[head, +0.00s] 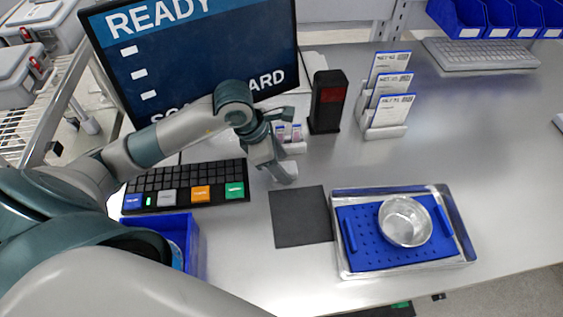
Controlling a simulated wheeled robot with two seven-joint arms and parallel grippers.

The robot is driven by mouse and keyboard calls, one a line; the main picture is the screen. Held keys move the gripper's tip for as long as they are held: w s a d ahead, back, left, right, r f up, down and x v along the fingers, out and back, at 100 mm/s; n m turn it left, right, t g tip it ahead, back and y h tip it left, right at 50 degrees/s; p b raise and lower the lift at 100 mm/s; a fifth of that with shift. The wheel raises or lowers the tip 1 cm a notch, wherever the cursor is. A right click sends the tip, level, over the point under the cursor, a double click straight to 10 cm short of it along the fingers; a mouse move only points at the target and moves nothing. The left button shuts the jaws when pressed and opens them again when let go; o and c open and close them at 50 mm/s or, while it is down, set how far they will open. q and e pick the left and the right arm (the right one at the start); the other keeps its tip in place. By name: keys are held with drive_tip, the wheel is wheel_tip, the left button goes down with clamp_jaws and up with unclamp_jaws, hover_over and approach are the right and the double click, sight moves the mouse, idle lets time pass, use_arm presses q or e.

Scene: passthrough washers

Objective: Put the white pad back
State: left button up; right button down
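My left gripper (284,172) points down over the steel bench, just behind the dark square mat (301,217). A small pale piece shows at its tip. I cannot tell whether that is the white pad or the gripper's own fingers, nor whether the fingers are open or shut. No white pad can be clearly made out elsewhere. A small white holder (294,148) with small purple-marked items stands just behind the gripper, partly hidden by my arm. My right gripper is not in view.
A steel tray (462,252) with a blue perforated insert and metal bowl (405,221) sits right of the mat. A keypad (178,180), monitor (200,55), blue bin (196,245), black scanner (327,100) and card rack (385,131) surround the area. The bench's right side is mostly clear.

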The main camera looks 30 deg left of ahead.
use_arm(q)
drive_tip(key=shift+s+r, duration=0.1)
drive_tip(key=shift+r, duration=0.25)
drive_tip(key=p+v, duration=0.4)
drive_tip(key=v, duration=0.7)
drive_tip(key=shift+r+p, duration=0.3)
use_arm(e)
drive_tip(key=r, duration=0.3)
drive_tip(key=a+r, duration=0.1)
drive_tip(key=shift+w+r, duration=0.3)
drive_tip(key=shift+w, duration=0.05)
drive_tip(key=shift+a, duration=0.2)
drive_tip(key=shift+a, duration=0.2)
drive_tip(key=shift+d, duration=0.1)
